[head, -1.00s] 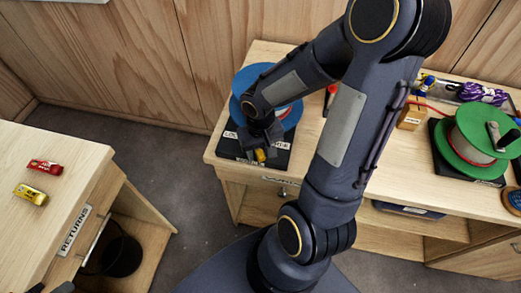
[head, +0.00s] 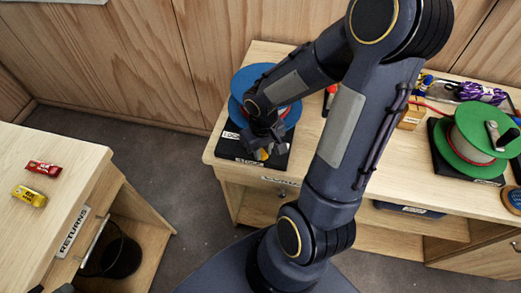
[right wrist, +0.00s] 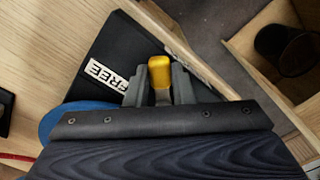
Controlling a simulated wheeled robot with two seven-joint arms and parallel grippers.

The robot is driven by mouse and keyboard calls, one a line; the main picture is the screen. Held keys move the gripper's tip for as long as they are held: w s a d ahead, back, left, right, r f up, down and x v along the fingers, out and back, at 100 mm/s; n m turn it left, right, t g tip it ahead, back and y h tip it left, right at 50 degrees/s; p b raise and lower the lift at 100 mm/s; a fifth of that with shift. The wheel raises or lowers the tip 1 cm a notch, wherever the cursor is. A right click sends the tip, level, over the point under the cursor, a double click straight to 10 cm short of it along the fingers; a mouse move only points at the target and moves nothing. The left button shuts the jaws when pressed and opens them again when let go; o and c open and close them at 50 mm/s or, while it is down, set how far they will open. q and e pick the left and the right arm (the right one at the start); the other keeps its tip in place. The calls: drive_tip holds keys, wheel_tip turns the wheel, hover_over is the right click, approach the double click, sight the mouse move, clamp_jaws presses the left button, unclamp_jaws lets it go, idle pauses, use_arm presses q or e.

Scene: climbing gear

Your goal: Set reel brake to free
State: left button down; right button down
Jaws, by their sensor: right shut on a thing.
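The blue reel (head: 243,82) sits on a black base (head: 228,149) at the near left corner of the wooden bench. A white label with letters like LOC (head: 230,136) shows on the base's left. My right gripper (head: 266,152) is over the front of the base, shut on the brake lever's yellow knob (right wrist: 160,72). In the right wrist view the knob is between the two grey fingers, and the FREE label (right wrist: 106,76) lies just left of them. The lever's lower part is mostly hidden. Dark tips, perhaps my left gripper (head: 50,288), barely show at the bottom left.
A green reel (head: 474,140) stands at the bench's right, near purple rope (head: 482,93). Red (head: 43,168) and yellow (head: 29,196) small items lie on the left table, above a RETURNS shelf with a black bucket (head: 119,257). Floor between the furniture is clear.

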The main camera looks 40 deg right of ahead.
sight(263, 153)
drive_tip(key=c, duration=1.2)
unclamp_jaws()
drive_tip(key=shift+c, duration=0.2)
drive_tip(key=shift+r, duration=0.1)
wheel_tip(263, 153, up, 8)
drive_tip(key=shift+f, duration=0.15)
